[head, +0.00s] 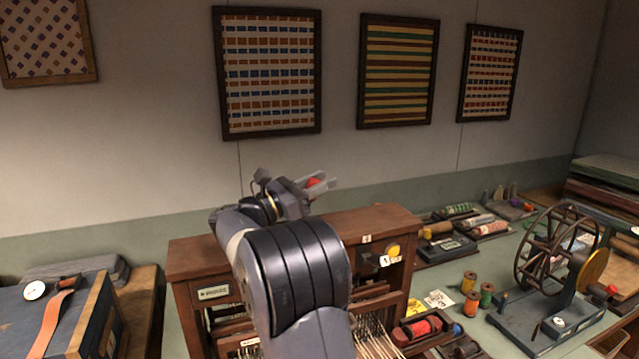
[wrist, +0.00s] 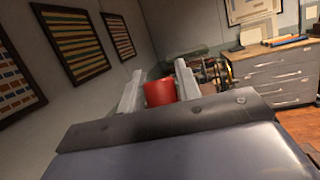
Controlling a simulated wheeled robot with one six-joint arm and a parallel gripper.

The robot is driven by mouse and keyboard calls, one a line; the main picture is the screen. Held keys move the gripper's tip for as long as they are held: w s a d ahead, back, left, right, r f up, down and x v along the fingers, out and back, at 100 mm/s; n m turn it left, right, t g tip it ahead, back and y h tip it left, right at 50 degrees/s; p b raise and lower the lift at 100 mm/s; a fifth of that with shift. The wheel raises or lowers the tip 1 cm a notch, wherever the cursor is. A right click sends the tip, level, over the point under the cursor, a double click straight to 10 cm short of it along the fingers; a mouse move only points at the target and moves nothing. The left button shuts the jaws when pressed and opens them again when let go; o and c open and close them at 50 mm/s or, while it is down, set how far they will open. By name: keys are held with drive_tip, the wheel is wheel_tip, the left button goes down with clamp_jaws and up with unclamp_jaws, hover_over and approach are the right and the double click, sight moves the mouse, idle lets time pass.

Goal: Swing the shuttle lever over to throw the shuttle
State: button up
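My gripper (head: 318,186) is above the back of the wooden loom (head: 385,222), pointing right in the head view. A red cylindrical knob (head: 312,182) sits between its two fingers. No lever shaft shows below the knob; my arm hides the loom's middle. White threads (head: 372,338) show at the loom's front.
A green-topped table carries a spinning wheel (head: 560,265) at right, thread spools (head: 470,300) and a tray of red yarn (head: 420,327). A blue case (head: 60,315) stands at left. Framed textiles (head: 267,72) hang on the wall behind. The wrist view shows a drawer cabinet (wrist: 275,72).

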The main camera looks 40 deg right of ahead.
drive_tip(key=o, duration=0.3)
drive_tip(key=shift+o, duration=0.2)
drive_tip(key=b+v, duration=0.2)
drive_tip(key=v, duration=0.5)
drive_tip(key=shift+a+f, duration=0.1)
drive_tip(key=shift+a, duration=0.2)
drive_tip(key=shift+d, duration=0.15)
